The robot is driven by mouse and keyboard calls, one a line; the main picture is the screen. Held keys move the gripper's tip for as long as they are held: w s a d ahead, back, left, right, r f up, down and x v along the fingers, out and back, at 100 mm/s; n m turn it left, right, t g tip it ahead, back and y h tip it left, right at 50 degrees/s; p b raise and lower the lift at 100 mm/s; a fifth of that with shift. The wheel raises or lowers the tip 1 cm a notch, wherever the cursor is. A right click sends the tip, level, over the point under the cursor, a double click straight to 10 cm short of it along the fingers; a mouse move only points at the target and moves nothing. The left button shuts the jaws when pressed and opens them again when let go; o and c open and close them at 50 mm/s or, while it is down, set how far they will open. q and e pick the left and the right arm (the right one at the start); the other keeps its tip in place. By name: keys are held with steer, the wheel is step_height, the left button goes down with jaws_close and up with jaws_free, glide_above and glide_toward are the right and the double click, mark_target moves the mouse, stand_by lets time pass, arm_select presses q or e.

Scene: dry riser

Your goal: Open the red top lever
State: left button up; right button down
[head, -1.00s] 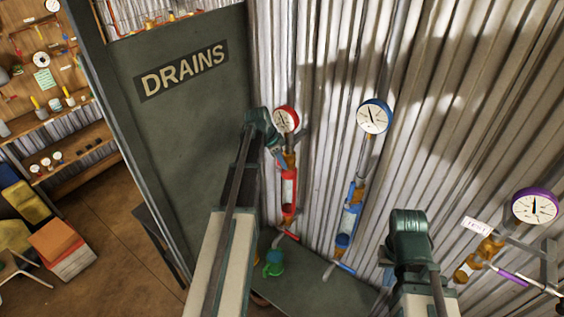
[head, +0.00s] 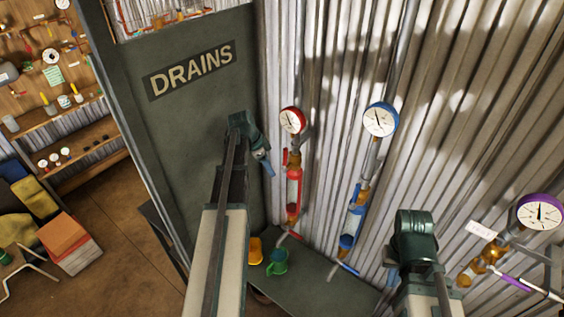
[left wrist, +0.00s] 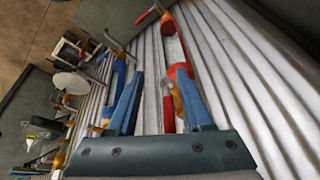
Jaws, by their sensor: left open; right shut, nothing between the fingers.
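The red riser (head: 294,188) stands against the corrugated wall, with a red-rimmed gauge (head: 293,120) on top. Its red top lever (head: 285,158) shows just below the gauge, lying close along the pipe's left side. My left gripper (head: 266,170) is open and empty, a little to the left of the riser and apart from it in the head view. In the left wrist view, a red lever (left wrist: 168,114) shows between the two blue fingers, closer to the right finger; contact cannot be told. My right gripper (head: 391,279) is low on the right, shut, mostly hidden by its wrist.
A blue riser (head: 352,215) with a blue gauge (head: 380,119) stands to the right, and a purple gauge (head: 540,212) farther right. A green mug (head: 277,262) and an orange mug (head: 255,251) stand below. The DRAINS panel (head: 190,120) is close on the left.

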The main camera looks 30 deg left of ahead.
arm_select(q)
steer(key=s+a, duration=0.1)
steer(key=s, duration=0.1)
steer(key=s+a, duration=0.2)
steer(key=shift+s, duration=0.1)
stand_by(0.5)
steer(key=s+d+f+n+g+b, duration=0.1)
steer(key=d+f+b, duration=0.55)
steer(key=d, duration=0.45)
steer(key=s+d+f+n+g+b, duration=0.1)
steer(key=s+d+f+g+b, duration=0.1)
steer(key=d+f+b, duration=0.75)
steer(key=s+d+f+n+y+b, duration=0.1)
steer(key=s+d+f+b, duration=0.3)
steer(key=d, duration=0.5)
steer(key=s+d+f+n+y+b, duration=0.1)
steer(key=s+d+f+y+b, duration=0.1)
steer(key=s+d+f, duration=0.3)
steer(key=s+d+b, duration=0.1)
steer(key=s+d, duration=0.2)
steer(key=d, duration=0.2)
steer(key=shift+d+n+g+y+b, duration=0.2)
steer(key=shift+n+g+y+b, duration=0.1)
steer(key=shift+b, duration=0.05)
